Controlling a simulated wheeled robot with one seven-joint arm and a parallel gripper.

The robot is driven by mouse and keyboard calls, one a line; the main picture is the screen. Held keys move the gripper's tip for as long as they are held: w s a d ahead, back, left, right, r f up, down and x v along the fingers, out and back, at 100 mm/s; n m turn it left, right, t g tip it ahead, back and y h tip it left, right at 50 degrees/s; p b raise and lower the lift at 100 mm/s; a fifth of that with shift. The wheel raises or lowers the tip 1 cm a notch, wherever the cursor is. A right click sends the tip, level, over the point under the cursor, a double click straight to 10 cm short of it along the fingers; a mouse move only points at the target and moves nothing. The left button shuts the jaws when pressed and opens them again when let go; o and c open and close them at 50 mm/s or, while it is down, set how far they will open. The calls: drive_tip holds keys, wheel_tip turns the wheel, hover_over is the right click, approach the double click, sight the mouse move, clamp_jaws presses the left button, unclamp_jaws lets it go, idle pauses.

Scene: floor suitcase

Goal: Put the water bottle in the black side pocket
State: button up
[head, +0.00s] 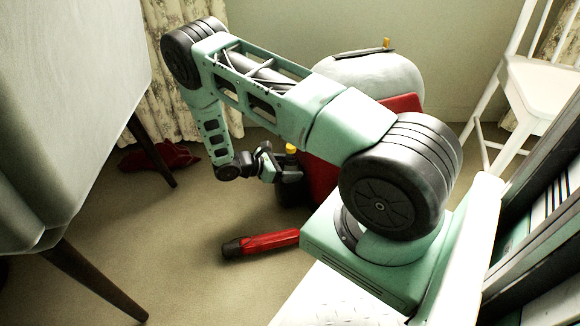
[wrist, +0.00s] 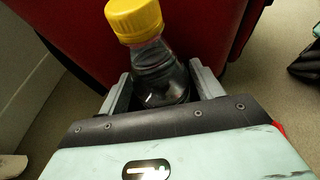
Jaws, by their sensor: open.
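The water bottle (wrist: 160,72) is clear with dark contents and a yellow cap (wrist: 134,17). In the wrist view it stands between the spread fingers of my gripper (wrist: 163,88), with a gap visible beside it. Its lower part is hidden behind the gripper body. The yellow cap (head: 291,149) also shows in the head view, above my gripper (head: 280,173). The red suitcase (head: 321,182) is right beside the bottle. A dark shape (head: 292,195) below the gripper looks like the black side pocket. I cannot tell whether the bottle's base is inside it.
A red and black flashlight-like object (head: 260,243) lies on the floor nearer me. A red cloth (head: 160,156) lies at the left by a table leg. A pale round seat (head: 375,75) is behind the suitcase, and a white chair (head: 540,95) stands right.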

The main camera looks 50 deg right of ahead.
drive_tip(key=p+v, duration=0.5)
drive_tip(key=v, duration=0.6)
drive_tip(key=shift+w+a, duration=0.15)
drive_tip(key=shift+a, duration=0.15)
drive_tip(key=shift+r, duration=0.1)
